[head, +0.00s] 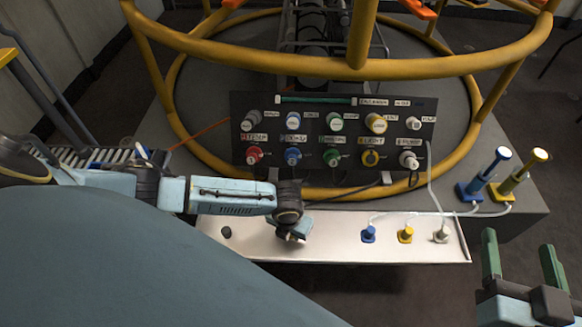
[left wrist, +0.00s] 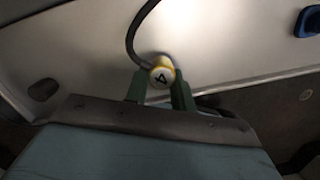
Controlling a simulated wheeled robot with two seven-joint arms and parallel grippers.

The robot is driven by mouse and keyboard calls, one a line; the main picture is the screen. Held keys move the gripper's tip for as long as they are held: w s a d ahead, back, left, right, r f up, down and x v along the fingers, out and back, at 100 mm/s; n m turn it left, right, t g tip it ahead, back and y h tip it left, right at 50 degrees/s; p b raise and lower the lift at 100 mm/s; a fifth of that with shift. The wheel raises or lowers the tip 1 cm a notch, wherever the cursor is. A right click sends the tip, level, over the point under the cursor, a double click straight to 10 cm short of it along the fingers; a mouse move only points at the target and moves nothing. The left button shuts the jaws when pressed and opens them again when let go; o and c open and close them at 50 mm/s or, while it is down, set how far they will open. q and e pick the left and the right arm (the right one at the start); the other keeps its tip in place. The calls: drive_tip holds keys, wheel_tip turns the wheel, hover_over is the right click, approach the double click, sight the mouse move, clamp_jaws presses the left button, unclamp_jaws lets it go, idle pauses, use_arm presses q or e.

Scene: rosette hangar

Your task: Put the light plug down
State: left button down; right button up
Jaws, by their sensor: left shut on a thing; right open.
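The light plug (left wrist: 162,72) is yellow with a pale end marked 4, and a dark cable runs from it. It shows in the left wrist view between the green fingers of my left gripper (left wrist: 160,88), which is shut on it. In the head view my left gripper (head: 291,234) is over the left-middle part of the white tray (head: 330,248) and hides most of the plug. I cannot tell whether the plug touches the tray. My right gripper (head: 521,255) is open and empty at the lower right, beyond the tray's right end.
A blue plug (head: 368,234), a yellow plug (head: 405,235) and a white plug (head: 441,234) stand on the tray's right part. A dark knob (head: 226,232) is at its left. Behind stands a socket panel (head: 335,122) inside yellow rails (head: 345,66). Blue and yellow cylinders stand right.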

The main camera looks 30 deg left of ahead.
use_arm(q)
drive_tip(key=shift+f+b, duration=0.4)
drive_tip(key=shift+f, duration=0.55)
use_arm(e)
drive_tip(key=shift+s+a+r+t+y, duration=0.1)
drive_tip(key=shift+a+r+t+y, duration=0.1)
drive_tip(key=shift+r+t, duration=0.45)
drive_tip(key=shift+w+a+r+t+y, duration=0.1)
drive_tip(key=shift+r+t+y, duration=0.2)
drive_tip(key=shift+r, duration=0.55)
drive_tip(key=shift+s+a+r+t+y, duration=0.1)
drive_tip(key=shift+r+t, duration=0.45)
drive_tip(key=shift+r, duration=0.2)
use_arm(q)
drive_tip(key=shift+f, duration=0.15)
drive_tip(key=c, duration=1.2)
unclamp_jaws()
use_arm(e)
drive_tip(key=shift+r, duration=0.2)
